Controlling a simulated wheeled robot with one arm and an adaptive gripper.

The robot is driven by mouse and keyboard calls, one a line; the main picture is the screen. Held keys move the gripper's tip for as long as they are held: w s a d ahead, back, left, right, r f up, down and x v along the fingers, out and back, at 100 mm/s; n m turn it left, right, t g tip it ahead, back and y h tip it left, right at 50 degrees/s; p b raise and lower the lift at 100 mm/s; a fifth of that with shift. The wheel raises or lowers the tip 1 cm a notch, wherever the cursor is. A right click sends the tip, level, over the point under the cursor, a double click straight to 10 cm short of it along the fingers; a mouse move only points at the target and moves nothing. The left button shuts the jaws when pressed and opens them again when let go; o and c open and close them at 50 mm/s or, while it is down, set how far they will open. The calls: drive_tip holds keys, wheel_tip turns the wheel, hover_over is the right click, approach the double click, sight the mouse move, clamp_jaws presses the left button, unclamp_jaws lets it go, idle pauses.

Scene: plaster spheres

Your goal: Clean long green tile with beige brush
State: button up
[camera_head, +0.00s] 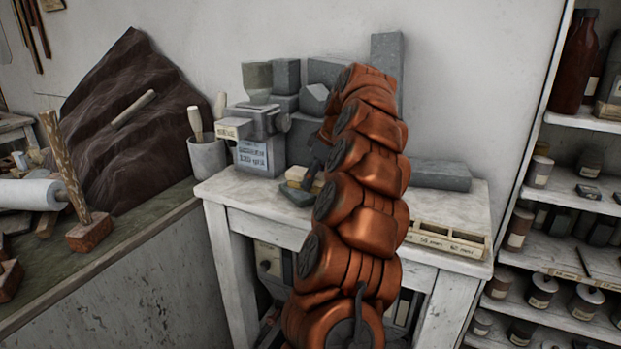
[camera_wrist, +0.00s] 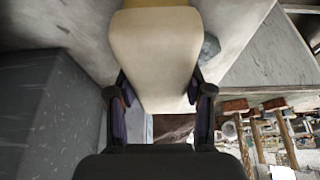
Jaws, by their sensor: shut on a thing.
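My gripper (camera_wrist: 160,95) is shut on the beige brush (camera_wrist: 155,50), whose broad pale body fills the upper middle of the wrist view. In the head view, the beige brush (camera_head: 298,178) shows left of my arm, above the worktable. A dark green-grey flat piece (camera_head: 296,194) is just under it; it may be the long green tile, but I cannot tell its full length or whether the brush touches it. My arm hides part of this area and most of the gripper in the head view.
The white worktable (camera_head: 228,188) carries stacked grey blocks, a long grey block (camera_head: 440,175), a labelled metal device (camera_head: 252,135) and a compartment tray (camera_head: 446,239). A cup with tools (camera_head: 207,157) stands at the left. Shelves with jars are at right.

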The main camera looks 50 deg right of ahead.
sight(302, 170)
drive_tip(key=shift+w, duration=0.15)
drive_tip(key=shift+w+a+f+p, duration=0.1)
drive_tip(key=shift+w+a+p, duration=0.15)
drive_tip(key=shift+w, duration=0.4)
drive_tip(key=shift+w+a+r+p, duration=0.1)
drive_tip(key=shift+w+a+p, duration=0.15)
drive_tip(key=shift+w, duration=0.4)
drive_tip(key=shift+w+a+f+p, duration=0.15)
drive_tip(key=shift+w+p, duration=0.1)
drive_tip(key=shift+w, duration=0.4)
drive_tip(key=shift+s+d+r, duration=0.2)
drive_tip(key=shift+s+r, duration=0.25)
drive_tip(key=shift+s, duration=0.1)
drive_tip(key=shift+s+d+r, duration=0.15)
drive_tip(key=shift+s+r, duration=0.25)
drive_tip(key=shift+s, duration=0.1)
drive_tip(key=shift+r, duration=0.1)
drive_tip(key=shift+r+p, duration=0.75)
drive_tip(key=shift+r, duration=0.4)
drive_tip(key=shift+r+p, duration=1.4)
drive_tip(key=shift+r, duration=0.6)
